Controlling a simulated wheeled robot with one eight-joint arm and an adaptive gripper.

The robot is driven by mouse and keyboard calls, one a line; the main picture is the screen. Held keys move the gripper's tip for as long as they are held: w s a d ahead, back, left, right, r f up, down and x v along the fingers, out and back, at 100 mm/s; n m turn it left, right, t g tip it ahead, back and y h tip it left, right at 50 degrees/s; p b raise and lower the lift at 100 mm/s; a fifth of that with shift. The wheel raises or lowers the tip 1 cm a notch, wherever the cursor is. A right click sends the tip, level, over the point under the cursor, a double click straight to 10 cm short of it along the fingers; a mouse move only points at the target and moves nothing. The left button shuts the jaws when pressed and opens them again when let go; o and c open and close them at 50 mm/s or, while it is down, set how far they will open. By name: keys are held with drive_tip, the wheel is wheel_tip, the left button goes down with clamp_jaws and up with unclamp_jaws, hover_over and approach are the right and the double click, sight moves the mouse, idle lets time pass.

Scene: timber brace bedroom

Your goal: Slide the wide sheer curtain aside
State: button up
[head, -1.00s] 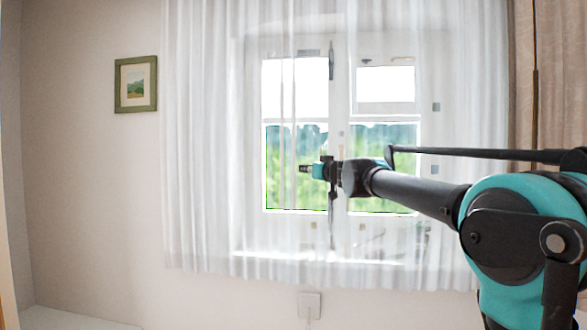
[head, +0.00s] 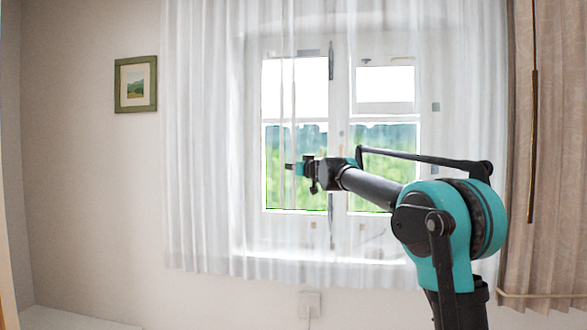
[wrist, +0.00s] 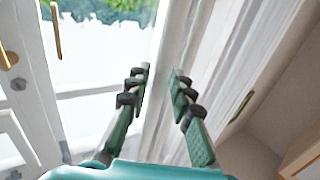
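The wide sheer curtain (head: 205,150) hangs in white folds across the window in the head view, spanning from left of the frame to the beige drape. My gripper (head: 297,168) is in front of the curtain near its middle, at the height of the lower panes. In the wrist view my gripper (wrist: 160,75) has its two green fingers apart, with a clear gap between them. Pale folds of the curtain (wrist: 200,60) show behind and to the right of the fingers. I cannot tell whether any cloth lies between the fingertips.
The window frame (head: 340,110) stands behind the curtain, with a handle (wrist: 56,30) in the wrist view. A beige drape (head: 548,200) hangs at the right. A framed picture (head: 135,84) is on the left wall. An outlet (head: 309,304) sits below the curtain.

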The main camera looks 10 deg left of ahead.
clamp_jaws()
drive_tip(key=shift+d, duration=0.15)
idle(0.4)
drive_tip(key=d, duration=2.1)
drive_tip(key=s+d, duration=0.1)
drive_tip(key=d, duration=2.1)
drive_tip(key=s+d, duration=0.1)
drive_tip(key=d, duration=2)
drive_tip(key=shift+s+d, duration=0.15)
drive_tip(key=shift+d, duration=0.15)
unclamp_jaws()
